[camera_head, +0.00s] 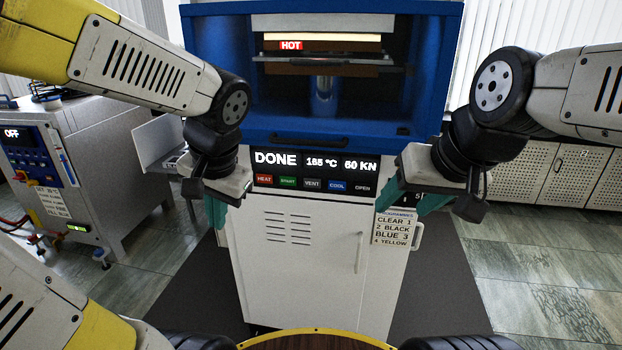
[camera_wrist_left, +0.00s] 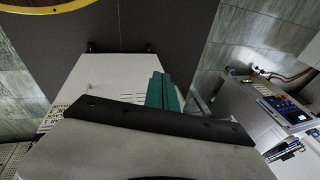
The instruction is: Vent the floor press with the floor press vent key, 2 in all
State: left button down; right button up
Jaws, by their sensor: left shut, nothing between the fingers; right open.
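The blue and white floor press (camera_head: 325,240) stands straight ahead. Its display reads DONE, 165 °C and 60 KN. The vent key (camera_head: 312,184) is the middle one in the row of keys below the display, between START and COOL. My left gripper (camera_head: 216,213) is shut and empty, left of the key row and apart from the vent key. Its teal fingers also show in the left wrist view (camera_wrist_left: 163,92), above the white press cabinet (camera_wrist_left: 110,75). My right gripper (camera_head: 408,203) is open and empty, to the right of the keys near the programmes label.
The press opening holds plates with a red HOT sign (camera_head: 291,46). A black handle (camera_head: 310,141) sits above the display. Another machine reading OFF (camera_head: 110,150) stands at the left. White perforated cabinets (camera_head: 560,170) line the right. The dark floor mat (camera_head: 445,290) is bare beside the press.

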pick_arm(q)
jog(key=w+d+f+m+t+y, duration=0.1)
jog(key=w+f+m+y, duration=0.25)
jog(key=w, duration=0.45)
jog(key=w+d+f+m+t+y, duration=0.1)
jog(key=w+f+m+y, duration=0.25)
jog(key=w, duration=0.35)
jog(key=w+d+f+m+t+h, duration=0.1)
jog(key=w+d+f+m+t, duration=0.1)
jog(key=d, duration=0.4)
jog(key=w+d+f+m+t+h, duration=0.1)
jog(key=w+d+f+m+t, duration=0.2)
jog(key=w+d, duration=0.4)
notch_tip(320, 180, down, 2)
jog(key=shift+w+d+f+t+h, duration=0.25)
jog(key=shift+t+h, duration=0.15)
jog(key=shift+t, duration=0.2)
send_near(306, 187)
jog(key=shift+a+x, duration=0.25)
jog(key=shift+x, duration=1.95)
jog(key=shift+f, duration=0.1)
jog(key=shift+w, duration=0.25)
